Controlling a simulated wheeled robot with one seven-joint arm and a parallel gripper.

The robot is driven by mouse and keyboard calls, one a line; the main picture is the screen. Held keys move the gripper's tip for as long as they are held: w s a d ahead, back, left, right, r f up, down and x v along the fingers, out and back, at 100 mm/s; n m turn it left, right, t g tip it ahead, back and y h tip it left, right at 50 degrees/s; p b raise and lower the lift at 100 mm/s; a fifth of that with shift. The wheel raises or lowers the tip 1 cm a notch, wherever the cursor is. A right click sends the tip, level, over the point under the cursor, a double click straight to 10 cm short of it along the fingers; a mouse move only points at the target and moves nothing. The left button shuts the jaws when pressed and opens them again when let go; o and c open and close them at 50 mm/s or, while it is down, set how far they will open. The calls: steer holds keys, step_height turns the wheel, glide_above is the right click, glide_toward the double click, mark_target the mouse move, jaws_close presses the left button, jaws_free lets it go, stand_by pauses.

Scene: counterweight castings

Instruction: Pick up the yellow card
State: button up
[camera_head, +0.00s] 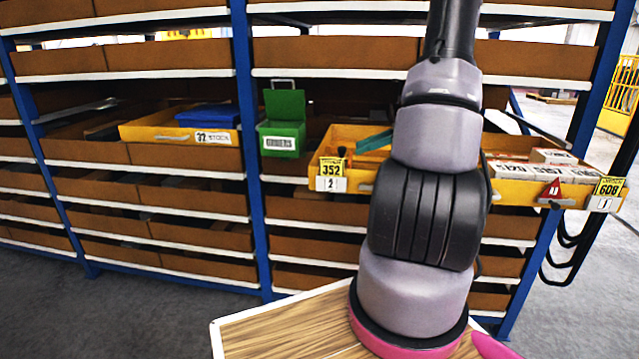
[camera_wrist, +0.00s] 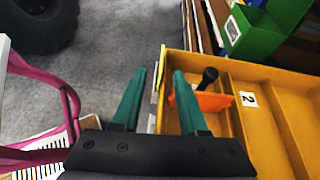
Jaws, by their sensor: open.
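A yellow card marked 352 (camera_head: 333,167) stands at the front edge of a yellow drawer, above a white label with a 2. A second yellow card, marked 608 (camera_head: 608,187), is at the drawer's right end. In the wrist view my gripper (camera_wrist: 159,74) is open, with its two teal fingers apart. A thin yellow edge (camera_wrist: 163,58), seen nearly edge-on, lies between and beyond the fingertips. It looks like a card, but its face does not show. I cannot tell if either finger touches it.
The yellow drawer (camera_wrist: 228,72) juts from the blue-framed rack and holds an orange piece (camera_wrist: 212,101) and a dark knobbed item. A green bin (camera_head: 282,137) and a drawer with a blue box (camera_head: 207,116) are farther left. Bare floor (camera_head: 140,312) lies before the rack.

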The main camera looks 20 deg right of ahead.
mark_target(331, 174)
steer(key=shift+m, duration=0.4)
steer(key=x, duration=0.7)
steer(key=f+x, duration=0.1)
steer(key=x, duration=0.2)
steer(key=shift+w+f, duration=0.1)
steer(key=shift+w, duration=0.15)
jaws_close()
